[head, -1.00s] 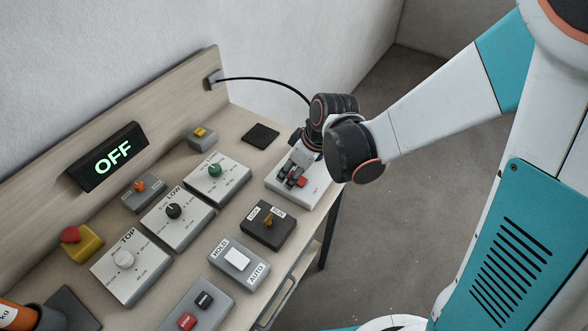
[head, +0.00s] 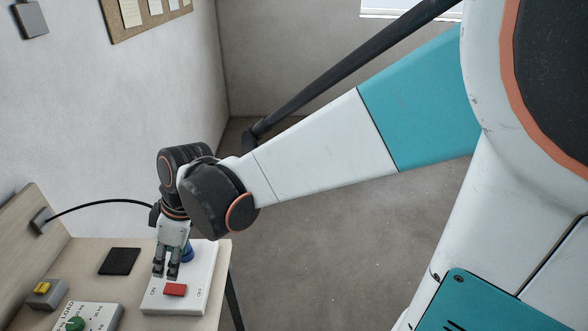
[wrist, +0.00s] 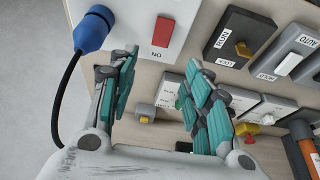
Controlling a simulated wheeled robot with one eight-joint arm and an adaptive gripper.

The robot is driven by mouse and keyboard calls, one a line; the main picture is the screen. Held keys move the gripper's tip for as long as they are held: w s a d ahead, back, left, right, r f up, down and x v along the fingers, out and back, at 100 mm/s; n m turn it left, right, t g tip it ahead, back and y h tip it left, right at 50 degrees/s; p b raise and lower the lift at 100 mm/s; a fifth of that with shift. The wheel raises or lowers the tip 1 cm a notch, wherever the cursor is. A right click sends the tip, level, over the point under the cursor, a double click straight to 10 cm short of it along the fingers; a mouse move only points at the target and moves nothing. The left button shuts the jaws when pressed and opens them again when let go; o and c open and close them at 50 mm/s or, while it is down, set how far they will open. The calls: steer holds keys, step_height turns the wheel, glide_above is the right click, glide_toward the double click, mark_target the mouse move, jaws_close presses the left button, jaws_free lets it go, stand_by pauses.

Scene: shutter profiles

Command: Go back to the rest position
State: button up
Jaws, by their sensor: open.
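My gripper (head: 166,272) is open and empty. In the head view it points down over the white switch box (head: 207,290), just behind the red rocker switch (head: 174,290), which sits between the ON and OFF labels. I cannot tell from the head view whether the fingers touch the box. In the wrist view my gripper (wrist: 160,88) has its teal-padded fingers spread wide. The red switch (wrist: 163,31) there lies ahead of the gap between them, with nothing between the fingers. My arm is stretched out over the right end of the bench.
A blue plug (wrist: 95,28) with a black cable stands on the box beside my left finger; the cable (head: 95,204) runs to a wall socket. A black pad (head: 119,261), a yellow-button box (head: 42,289) and a green-knob panel (head: 75,323) lie left. Floor right of the bench is clear.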

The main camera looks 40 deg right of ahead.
steer(key=shift+s+d+r, duration=0.2)
steer(key=shift+s+r, duration=0.05)
steer(key=shift+r, duration=0.3)
steer(key=s+d+r+m+t+h, duration=0.3)
steer(key=s+d+r+m, duration=0.3)
steer(key=s+d+m, duration=0.4)
steer(key=shift+s+d+t, duration=0.4)
steer(key=shift+d+t, duration=0.3)
steer(key=shift+d, duration=0.15)
